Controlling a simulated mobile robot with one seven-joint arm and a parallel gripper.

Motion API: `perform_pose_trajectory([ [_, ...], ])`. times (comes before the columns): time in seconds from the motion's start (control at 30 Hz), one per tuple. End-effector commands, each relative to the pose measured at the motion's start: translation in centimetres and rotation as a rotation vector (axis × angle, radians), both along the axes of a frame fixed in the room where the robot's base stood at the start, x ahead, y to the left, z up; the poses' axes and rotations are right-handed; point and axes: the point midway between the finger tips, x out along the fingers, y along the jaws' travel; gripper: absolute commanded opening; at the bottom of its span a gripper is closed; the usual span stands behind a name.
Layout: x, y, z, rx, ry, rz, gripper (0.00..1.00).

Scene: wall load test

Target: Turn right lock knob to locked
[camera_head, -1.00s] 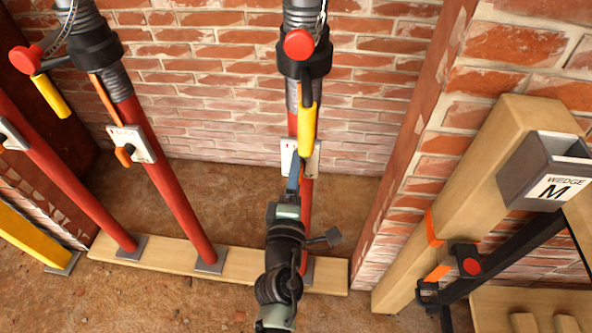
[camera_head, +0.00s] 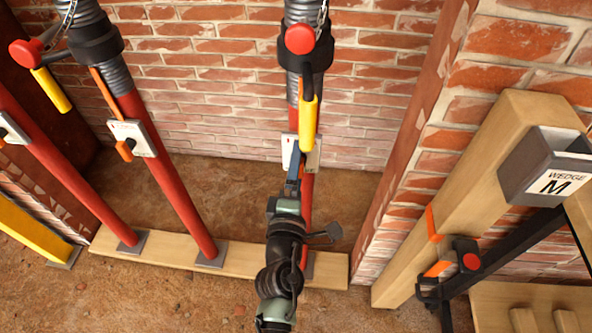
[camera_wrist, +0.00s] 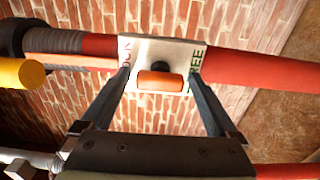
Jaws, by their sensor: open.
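The right lock plate (camera_head: 313,157) sits on the right red prop, partly hidden behind my gripper in the head view. In the wrist view the white plate (camera_wrist: 143,48) carries a partly covered label at its left and green "FREE" at its right. The orange lock knob (camera_wrist: 160,81) lies across the plate's lower middle with a dark pivot above it. I cannot tell which label it points to. My gripper (camera_wrist: 160,76) is open, one finger on each side of the knob, with gaps showing. In the head view my gripper (camera_head: 293,180) is in front of the plate, hiding the knob.
A yellow handle (camera_head: 308,123) hangs just above the right plate; it also shows in the wrist view (camera_wrist: 22,73). A second prop with its lock plate (camera_head: 133,138) stands left. A timber post with a wedge box (camera_head: 547,165) is at right.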

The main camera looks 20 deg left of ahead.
Motion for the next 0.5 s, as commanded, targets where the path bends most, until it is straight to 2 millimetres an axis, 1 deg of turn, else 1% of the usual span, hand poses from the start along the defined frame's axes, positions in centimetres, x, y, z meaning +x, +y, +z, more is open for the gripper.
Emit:
perform_pose_trajectory([
  [0.17,-1.1,-0.3,-0.1,0.000,0.002,0.000,0.95],
  [0.27,-2.6,-0.8,-0.1,-0.001,0.002,0.000,0.95],
  [0.5,-7.0,-2.0,-0.3,-0.001,0.003,0.000,0.95],
])
